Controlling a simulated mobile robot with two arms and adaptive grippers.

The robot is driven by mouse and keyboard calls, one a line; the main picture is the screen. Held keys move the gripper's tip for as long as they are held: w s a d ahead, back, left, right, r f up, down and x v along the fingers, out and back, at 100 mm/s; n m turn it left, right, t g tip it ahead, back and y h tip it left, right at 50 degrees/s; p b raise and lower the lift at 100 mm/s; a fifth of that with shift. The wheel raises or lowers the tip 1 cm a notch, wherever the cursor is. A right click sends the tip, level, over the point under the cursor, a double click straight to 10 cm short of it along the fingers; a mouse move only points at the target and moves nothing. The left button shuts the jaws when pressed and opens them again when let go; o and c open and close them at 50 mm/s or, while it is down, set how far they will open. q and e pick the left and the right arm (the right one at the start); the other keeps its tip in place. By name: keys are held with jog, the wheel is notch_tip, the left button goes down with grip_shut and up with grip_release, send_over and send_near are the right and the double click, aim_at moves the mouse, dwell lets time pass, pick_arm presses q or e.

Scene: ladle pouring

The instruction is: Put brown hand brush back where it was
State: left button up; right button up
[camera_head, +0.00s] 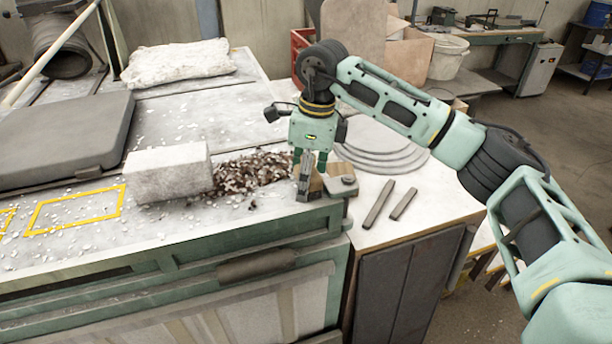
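My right gripper (310,172) points down at the front right corner of the green bench, beside a pile of dark and pale chips. A tan-brown piece (317,186), which looks like the brown hand brush, is at its fingertips and partly hidden by them. The fingers are a little apart around or in front of this piece; I cannot tell whether they grip it. A small grey-topped block (342,184) lies just right of it, and I cannot tell if it is part of the brush. My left gripper is not in view.
The chip pile (250,172) lies between the gripper and a pale stone block (168,172). Yellow outlines (75,211) mark the bench top at left. Two dark bars (390,203) and grey round discs (380,150) lie on the right-hand table. A grey case (62,140) stands far left.

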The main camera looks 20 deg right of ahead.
jog(key=r+b, duration=0.1)
jog(key=r, duration=0.2)
jog(key=r+b, duration=0.1)
jog(key=r, duration=0.3)
jog(key=d+r+b, duration=0.1)
jog(key=r, duration=0.3)
jog(key=shift+s, duration=0.2)
jog(key=shift+d+r, duration=0.1)
jog(key=shift+r, duration=0.4)
jog(key=shift+f, duration=0.1)
